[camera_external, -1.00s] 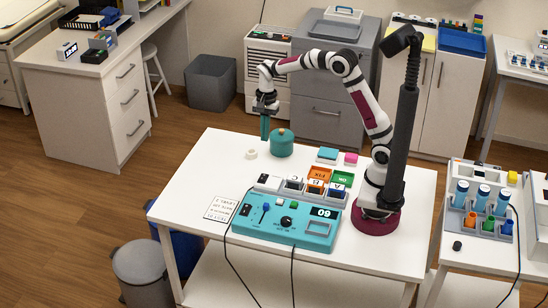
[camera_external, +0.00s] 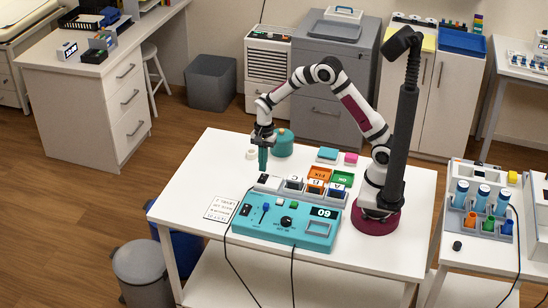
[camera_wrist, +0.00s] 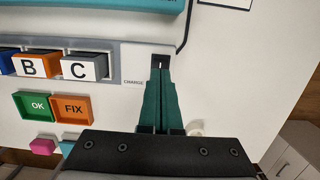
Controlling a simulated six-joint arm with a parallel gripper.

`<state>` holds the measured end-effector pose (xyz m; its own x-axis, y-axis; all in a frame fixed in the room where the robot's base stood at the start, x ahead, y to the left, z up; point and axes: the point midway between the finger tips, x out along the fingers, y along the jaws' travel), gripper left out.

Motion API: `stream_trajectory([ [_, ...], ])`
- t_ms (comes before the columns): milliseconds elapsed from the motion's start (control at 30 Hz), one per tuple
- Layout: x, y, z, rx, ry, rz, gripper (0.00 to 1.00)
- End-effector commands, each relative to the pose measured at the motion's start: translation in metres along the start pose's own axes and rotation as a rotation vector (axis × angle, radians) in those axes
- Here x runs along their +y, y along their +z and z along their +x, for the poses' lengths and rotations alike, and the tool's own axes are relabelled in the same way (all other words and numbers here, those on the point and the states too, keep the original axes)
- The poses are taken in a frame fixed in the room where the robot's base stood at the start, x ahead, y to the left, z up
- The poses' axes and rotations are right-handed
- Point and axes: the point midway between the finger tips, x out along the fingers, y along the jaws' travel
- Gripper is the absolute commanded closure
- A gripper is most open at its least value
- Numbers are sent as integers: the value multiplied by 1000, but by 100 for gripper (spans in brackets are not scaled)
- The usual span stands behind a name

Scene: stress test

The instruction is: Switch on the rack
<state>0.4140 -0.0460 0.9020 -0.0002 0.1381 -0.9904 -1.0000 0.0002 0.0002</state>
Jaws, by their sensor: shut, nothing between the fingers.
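The rack is a pale grey strip (camera_external: 302,194) on the white table, behind the teal console, holding lettered blocks. In the wrist view its end (camera_wrist: 131,60) shows blocks B (camera_wrist: 31,66) and C (camera_wrist: 78,67). A small black rocker switch (camera_wrist: 160,62) sits at that end, near a "CHARGE" label (camera_wrist: 133,82). My gripper (camera_external: 263,169) is shut and empty, pointing down just above the rack's left end. In the wrist view its green fingertips (camera_wrist: 160,84) are together just short of the switch. Whether they touch it cannot be told.
The teal console (camera_external: 290,230) with knobs and a 09 display stands in front. An orange FIX tray (camera_external: 319,174) and green OK tray (camera_external: 343,178) lie behind the rack. A teal pot (camera_external: 283,146) and white ring (camera_external: 251,154) stand at the back.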

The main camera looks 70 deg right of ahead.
Motion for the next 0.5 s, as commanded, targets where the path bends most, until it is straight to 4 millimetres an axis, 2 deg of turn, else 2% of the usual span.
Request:
stream_trajectory([
  [100,0,0,18,0,2,-1,100],
  [200,0,0,26,0,1,0,100],
  [500,0,0,29,0,0,0,100],
])
